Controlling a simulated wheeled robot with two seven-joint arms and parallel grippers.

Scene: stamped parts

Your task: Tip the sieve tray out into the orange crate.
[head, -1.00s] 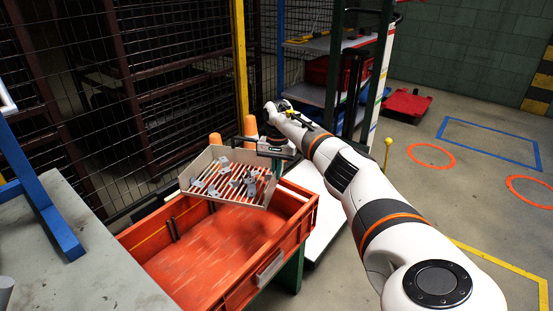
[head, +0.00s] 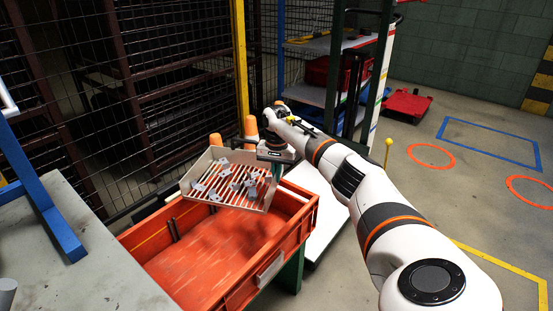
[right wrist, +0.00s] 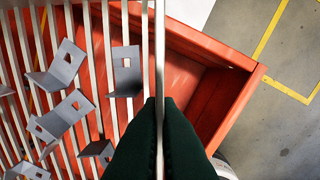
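The beige sieve tray (head: 264,197) with a slatted floor is held over the far end of the orange crate (head: 200,250). It looks slightly tilted. Several grey bent metal parts (head: 198,190) with square holes lie on its slats; they also show in the right wrist view (right wrist: 126,72). My right gripper (head: 274,172) is shut on the tray's right wall. In the right wrist view its dark fingers (right wrist: 161,105) pinch the thin wall edge. The crate's bare floor shows below, with no parts visible on it. My left gripper is out of view.
A grey table (head: 75,260) with a blue frame (head: 45,205) stands at the left. A wire mesh fence and a yellow post (head: 240,70) are behind the crate. A shelf rack (head: 345,85) stands at the back.

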